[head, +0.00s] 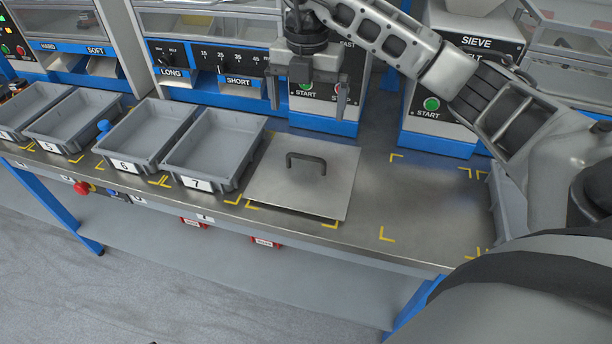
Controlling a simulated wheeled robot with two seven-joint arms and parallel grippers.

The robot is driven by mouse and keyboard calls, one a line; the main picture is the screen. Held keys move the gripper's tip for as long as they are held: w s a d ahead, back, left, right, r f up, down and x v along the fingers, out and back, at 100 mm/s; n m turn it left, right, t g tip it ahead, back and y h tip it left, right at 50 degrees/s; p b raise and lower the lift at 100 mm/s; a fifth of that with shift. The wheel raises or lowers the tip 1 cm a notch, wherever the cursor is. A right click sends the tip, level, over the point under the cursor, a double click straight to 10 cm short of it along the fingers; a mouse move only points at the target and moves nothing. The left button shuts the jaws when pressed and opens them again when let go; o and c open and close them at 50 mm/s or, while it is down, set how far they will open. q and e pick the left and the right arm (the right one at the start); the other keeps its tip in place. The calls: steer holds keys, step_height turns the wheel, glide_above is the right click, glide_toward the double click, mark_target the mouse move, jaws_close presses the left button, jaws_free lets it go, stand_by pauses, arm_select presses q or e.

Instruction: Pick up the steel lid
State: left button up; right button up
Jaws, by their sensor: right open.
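The steel lid (318,190) is a flat, square grey plate with a dark arched handle (306,161) on top. It lies on the bench to the right of the tray marked 7. My right gripper (309,102) points down above and behind the lid, in front of the machine with the green start button. Its two fingers are spread apart with nothing between them. It is clear of the handle. My left gripper is not in view.
Grey trays marked 7 (171,175) and 6 (110,158) stand left of the lid, with more trays beyond. Machines line the back, including the sieve machine (442,122). The bench (405,200) right of the lid is bare, with yellow corner marks.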

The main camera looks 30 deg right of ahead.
mark_target(306, 165)
step_height(306, 165, down, 15)
steer(key=shift+w+f, duration=0.15)
steer(key=shift+f, duration=0.05)
steer(key=shift+r, duration=0.1)
steer(key=c, duration=1.1)
